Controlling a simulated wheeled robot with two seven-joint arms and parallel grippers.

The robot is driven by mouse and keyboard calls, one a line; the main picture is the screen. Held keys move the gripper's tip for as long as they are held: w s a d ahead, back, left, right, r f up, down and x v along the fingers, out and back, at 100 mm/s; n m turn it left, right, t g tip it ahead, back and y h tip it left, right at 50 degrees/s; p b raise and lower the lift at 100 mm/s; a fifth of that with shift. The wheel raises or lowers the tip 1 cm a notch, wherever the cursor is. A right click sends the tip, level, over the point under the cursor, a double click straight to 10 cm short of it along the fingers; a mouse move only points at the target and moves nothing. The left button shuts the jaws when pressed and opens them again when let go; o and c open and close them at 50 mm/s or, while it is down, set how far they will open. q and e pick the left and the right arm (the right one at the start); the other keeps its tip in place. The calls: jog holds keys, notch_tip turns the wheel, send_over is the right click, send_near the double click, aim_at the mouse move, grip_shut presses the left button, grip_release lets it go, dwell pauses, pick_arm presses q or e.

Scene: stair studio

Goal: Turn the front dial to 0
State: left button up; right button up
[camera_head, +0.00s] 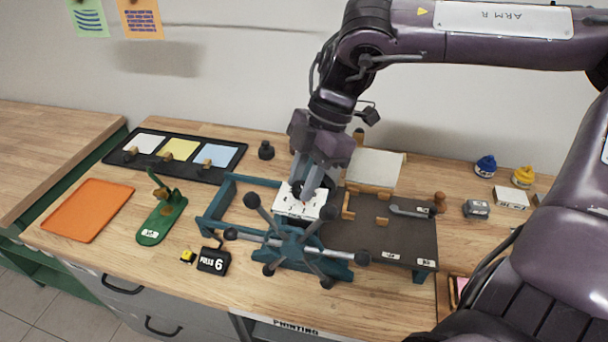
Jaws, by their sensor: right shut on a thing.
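A white plate (291,208) with small dark marks sits in the teal press (290,247), behind its star-shaped handle. My right gripper (303,192) reaches down from above, its fingertips at the plate's upper part. It is shut on a small dark dial there, mostly hidden by the fingers. I cannot tell if this is the front dial, and its number is too small to read. My left gripper is not in view.
The handle's spokes (262,219) stick up close in front of the gripper. A "PULLS 6" sign (213,261), green tool (162,219) and orange tray (88,209) stand left. A dark board (385,236) lies right; blue (485,166) and yellow (522,177) bottles stand farther right.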

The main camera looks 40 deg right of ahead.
jog(key=n+g+p, duration=0.1)
jog(key=n+g, duration=0.1)
jog(key=n, duration=0.3)
jog(key=shift+w+n, duration=0.15)
jog(key=shift+n, duration=0.15)
jog(key=n+g+h, duration=0.1)
jog(key=n, duration=0.1)
jog(key=shift+a+r+n+p, duration=0.1)
jog(key=shift+n+p, duration=0.2)
jog(key=shift+p, duration=0.05)
jog(key=shift+n+p, duration=0.6)
jog(key=shift+n, duration=0.3)
jog(key=n+p, duration=0.1)
jog(key=p, duration=0.1)
jog(key=n+g+h+p, duration=0.1)
jog(key=n, duration=0.1)
jog(key=shift+w+a+r+n+h+p, duration=0.1)
jog(key=shift+a+r+n+h+p, duration=0.05)
jog(key=shift+n+h+p, duration=0.2)
jog(key=shift+n+g+h+p, duration=0.35)
jog(key=shift+n+p, duration=0.5)
jog(key=shift+n, duration=0.2)
jog(key=shift+f+n+h+p, duration=0.3)
jog(key=shift+n+p, duration=0.15)
jog(key=shift+n, duration=0.45)
jog(key=o, duration=1)
